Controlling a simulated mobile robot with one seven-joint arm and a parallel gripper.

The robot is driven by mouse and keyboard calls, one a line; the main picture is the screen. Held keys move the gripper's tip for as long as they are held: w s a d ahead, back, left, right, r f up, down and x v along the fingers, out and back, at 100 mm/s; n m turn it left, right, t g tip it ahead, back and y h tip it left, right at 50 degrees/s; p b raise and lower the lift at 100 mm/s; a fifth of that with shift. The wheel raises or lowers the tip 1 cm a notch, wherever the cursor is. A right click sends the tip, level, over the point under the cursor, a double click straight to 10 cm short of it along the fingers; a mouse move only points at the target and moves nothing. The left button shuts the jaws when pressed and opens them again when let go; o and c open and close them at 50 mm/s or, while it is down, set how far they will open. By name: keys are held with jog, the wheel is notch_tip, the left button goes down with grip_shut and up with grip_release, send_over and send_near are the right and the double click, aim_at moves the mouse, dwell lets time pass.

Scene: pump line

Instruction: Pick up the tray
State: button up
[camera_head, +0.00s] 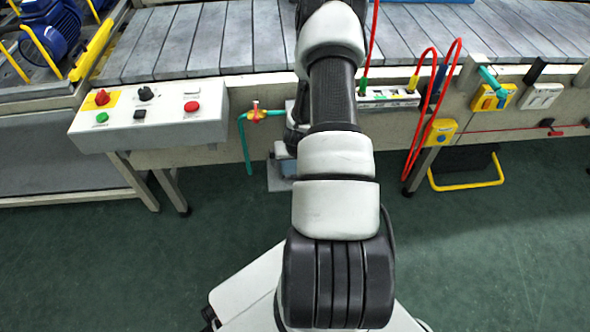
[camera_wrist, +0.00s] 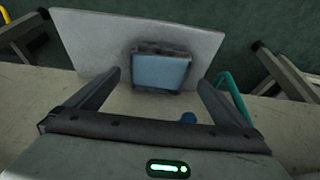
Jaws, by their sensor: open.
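What looks like the tray (camera_wrist: 160,72) is a small blue-grey rectangular piece with a dark raised rim at its far side. In the wrist view it lies on a pale flat plate (camera_wrist: 88,38), beyond and between my fingertips. My gripper (camera_wrist: 159,80) is open, one finger on each side, with nothing held between them. I cannot tell how far the fingertips are from the tray. In the head view a bit of the blue piece (camera_head: 288,168) shows on the plate below the conveyor edge; my arm hides the rest and most of my gripper.
A control box (camera_head: 150,115) with buttons juts out at left. A teal pipe (camera_head: 245,145) with a valve hangs close to the plate. Red hoses (camera_head: 430,110) loop down at right, near a yellow-framed step (camera_head: 465,172). The conveyor (camera_head: 200,45) runs behind. Green floor at right is open.

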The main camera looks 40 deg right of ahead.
aim_at(295, 164)
jog(key=b+x, duration=0.1)
jog(key=x, duration=0.3)
jog(key=shift+s+d+f, duration=0.1)
jog(key=shift+d+f, duration=0.05)
jog(key=c, duration=1)
